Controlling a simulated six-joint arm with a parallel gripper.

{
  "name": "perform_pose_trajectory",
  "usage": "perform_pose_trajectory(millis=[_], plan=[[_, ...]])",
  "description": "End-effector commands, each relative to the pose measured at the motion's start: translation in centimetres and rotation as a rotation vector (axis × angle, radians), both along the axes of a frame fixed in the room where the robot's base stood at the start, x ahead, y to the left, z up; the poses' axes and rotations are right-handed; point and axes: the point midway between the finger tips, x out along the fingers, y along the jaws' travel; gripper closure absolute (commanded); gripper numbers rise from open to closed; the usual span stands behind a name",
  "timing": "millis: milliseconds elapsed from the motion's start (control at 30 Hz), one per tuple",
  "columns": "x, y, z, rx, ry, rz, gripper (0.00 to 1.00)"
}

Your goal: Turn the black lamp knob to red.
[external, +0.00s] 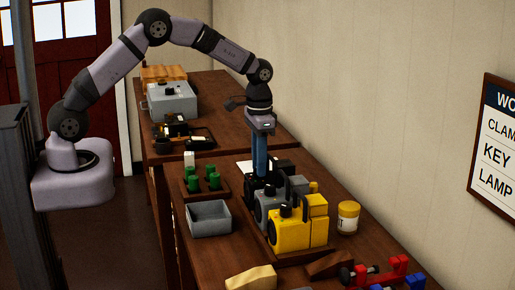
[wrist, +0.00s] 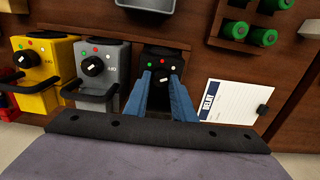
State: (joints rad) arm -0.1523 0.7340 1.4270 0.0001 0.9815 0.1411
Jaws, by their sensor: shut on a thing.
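The black lamp (wrist: 165,50) stands at the right end of a row of three lamps in the wrist view. In the external view my gripper (external: 260,178) points straight down at the black lamp (external: 254,190), which is partly hidden by the fingers and the grey lamp.
The grey lamp (wrist: 103,62) and yellow lamp (wrist: 45,75) stand close beside the black one, each with its own knob and handle. A paper card (wrist: 235,103) lies on the other side. A grey tray (external: 209,218) and green cylinders (external: 213,180) are nearby.

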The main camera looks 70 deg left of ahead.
Motion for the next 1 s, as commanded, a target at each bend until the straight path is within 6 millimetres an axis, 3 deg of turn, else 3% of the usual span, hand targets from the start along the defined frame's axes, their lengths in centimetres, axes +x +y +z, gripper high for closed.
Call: perform_pose_trajectory(millis=[600,1000], plan=[[0.11,0.07,0.09,0.0,-0.003,0.385,0.99],[0.12,0.07,0.11,-0.001,-0.004,0.457,0.99]])
